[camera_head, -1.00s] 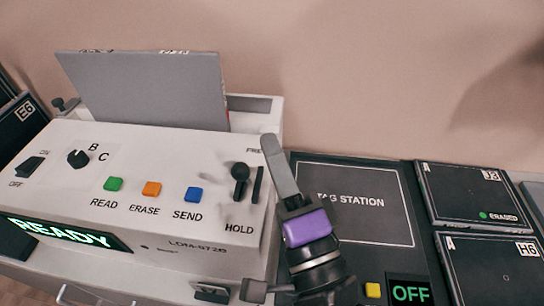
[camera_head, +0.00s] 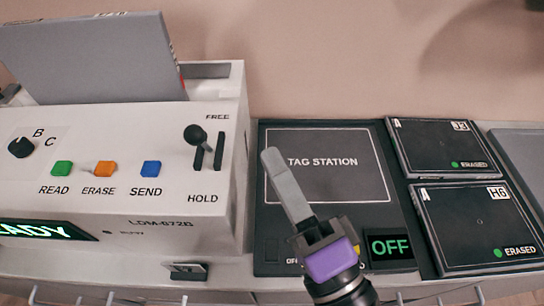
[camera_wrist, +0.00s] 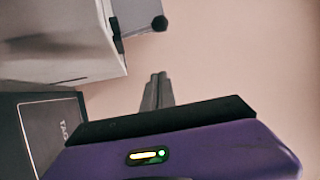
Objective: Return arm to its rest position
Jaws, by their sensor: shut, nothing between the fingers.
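My gripper (camera_head: 272,160) is in the head view, with its grey fingers pressed together and nothing between them. It points up and to the left over the left part of the black tag station (camera_head: 300,240), apart from the white machine. In the wrist view, the shut fingers (camera_wrist: 157,88) stand up beyond my purple gripper body, against the bare wall. The tag station's corner (camera_wrist: 45,135) shows at the lower left there. My arm's upper links are out of view.
The white machine (camera_head: 150,225) stands at left, with its black lever (camera_head: 196,136) near FREE and a grey panel (camera_head: 95,60) in its top. Two black cartridges, J3 (camera_head: 440,150) and H6 (camera_head: 475,230), lie at right, both marked ERASED. Space above the station is free.

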